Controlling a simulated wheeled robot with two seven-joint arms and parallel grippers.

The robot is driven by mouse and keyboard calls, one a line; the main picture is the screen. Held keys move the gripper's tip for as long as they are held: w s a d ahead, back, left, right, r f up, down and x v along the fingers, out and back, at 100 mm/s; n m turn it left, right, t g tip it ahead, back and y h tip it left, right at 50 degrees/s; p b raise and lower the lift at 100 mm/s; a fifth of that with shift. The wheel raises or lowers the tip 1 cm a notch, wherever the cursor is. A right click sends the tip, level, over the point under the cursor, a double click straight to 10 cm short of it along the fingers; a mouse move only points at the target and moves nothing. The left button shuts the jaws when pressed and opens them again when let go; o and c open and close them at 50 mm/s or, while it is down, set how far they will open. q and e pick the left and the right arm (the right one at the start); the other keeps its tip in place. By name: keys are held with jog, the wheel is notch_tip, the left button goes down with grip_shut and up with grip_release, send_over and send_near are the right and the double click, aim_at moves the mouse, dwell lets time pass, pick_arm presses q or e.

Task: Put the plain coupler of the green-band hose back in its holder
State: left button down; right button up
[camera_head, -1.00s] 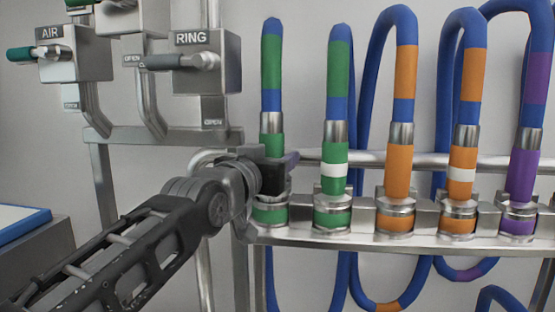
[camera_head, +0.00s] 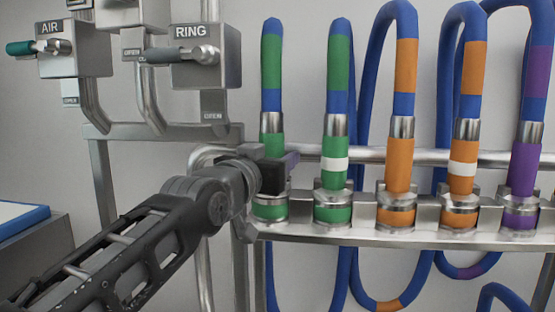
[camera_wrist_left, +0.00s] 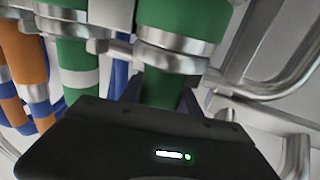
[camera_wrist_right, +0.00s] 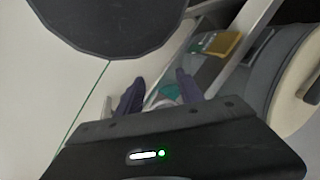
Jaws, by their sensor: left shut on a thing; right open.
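The plain green-band coupler (camera_head: 270,147) stands upright at the left end of the holder row in the head view, with no white ring on it. Its holder (camera_head: 270,209) is a metal ring with a green band below. The coupler lines up with this holder, but my gripper hides where they meet. My left gripper (camera_head: 283,176) is shut on the coupler; the wrist view shows the green coupler (camera_wrist_left: 165,88) between its fingers, metal collar beside it. My right gripper (camera_wrist_right: 160,93) is open in its wrist view, with nothing clearly held.
The white-ringed green coupler (camera_head: 334,165), two orange couplers and a purple coupler (camera_head: 524,172) stand to the right along the metal rail (camera_head: 350,238). AIR (camera_head: 66,50) and RING (camera_head: 206,57) valves are at upper left. A blue-edged tray (camera_head: 22,222) is at far left.

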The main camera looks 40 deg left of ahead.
pick_arm(q)
jog(key=shift+f+b, duration=0.1)
jog(key=shift+b, duration=0.2)
pick_arm(e)
jog(key=shift+f, duration=0.35)
pick_arm(q)
jog(key=c, duration=0.8)
grip_release()
jog(key=shift+o, duration=0.2)
jog(key=shift+f, duration=0.15)
jog(key=shift+s, duration=0.15)
jog(key=b+v, duration=0.2)
jog(key=v, duration=0.5)
jog(key=shift+s, duration=0.3)
pick_arm(e)
jog(key=shift+w+a+f+t, duration=0.35)
jog(key=shift+w+f, duration=0.15)
jog(key=shift+f, duration=0.25)
pick_arm(q)
jog(key=shift+d, duration=0.1)
